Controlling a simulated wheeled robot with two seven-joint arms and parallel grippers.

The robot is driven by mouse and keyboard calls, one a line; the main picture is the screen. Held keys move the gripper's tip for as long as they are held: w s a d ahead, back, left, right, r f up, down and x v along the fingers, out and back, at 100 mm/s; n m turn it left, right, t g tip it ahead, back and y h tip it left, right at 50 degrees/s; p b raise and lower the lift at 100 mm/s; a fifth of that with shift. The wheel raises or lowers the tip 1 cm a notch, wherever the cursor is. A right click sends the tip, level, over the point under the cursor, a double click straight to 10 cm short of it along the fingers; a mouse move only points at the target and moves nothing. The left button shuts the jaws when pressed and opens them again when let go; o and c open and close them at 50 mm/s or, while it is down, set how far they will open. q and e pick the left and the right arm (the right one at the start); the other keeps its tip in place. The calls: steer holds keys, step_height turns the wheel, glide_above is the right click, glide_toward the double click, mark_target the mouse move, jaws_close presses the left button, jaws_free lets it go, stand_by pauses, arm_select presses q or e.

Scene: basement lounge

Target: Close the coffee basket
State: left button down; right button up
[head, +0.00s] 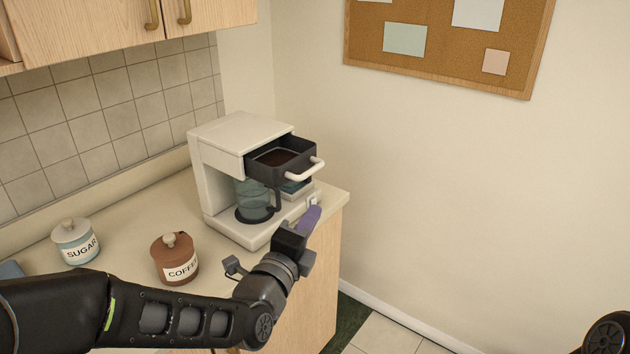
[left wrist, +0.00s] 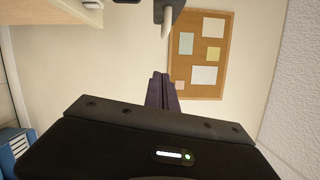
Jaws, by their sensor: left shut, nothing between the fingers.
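The coffee basket (head: 258,170) is a dark drawer with brown contents, pulled out of the white coffee maker (head: 212,160). Its white handle (head: 305,172) points out to the right. In the left wrist view the handle (left wrist: 167,24) hangs at the top centre, beyond the fingers. My left gripper (head: 313,211) has purple fingers and is shut with nothing in it. It is below the handle, in front of the machine's lower right corner, and apart from the handle. The fingers also show in the left wrist view (left wrist: 161,78). My right gripper does not show.
A glass carafe (head: 254,200) stands inside the machine. A sugar jar (head: 74,241) and a brown coffee jar (head: 174,259) stand on the counter (head: 120,225) to the left. A corkboard (head: 440,40) hangs on the wall. The space right of the counter is free.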

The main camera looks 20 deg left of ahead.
arm_select(q)
steer(key=shift+w, duration=0.15)
steer(key=w+a+r+p, duration=0.1)
steer(key=w+a+p, duration=0.1)
steer(key=w, duration=0.9)
steer(key=shift+a+p, duration=0.25)
steer(key=shift+p, duration=0.65)
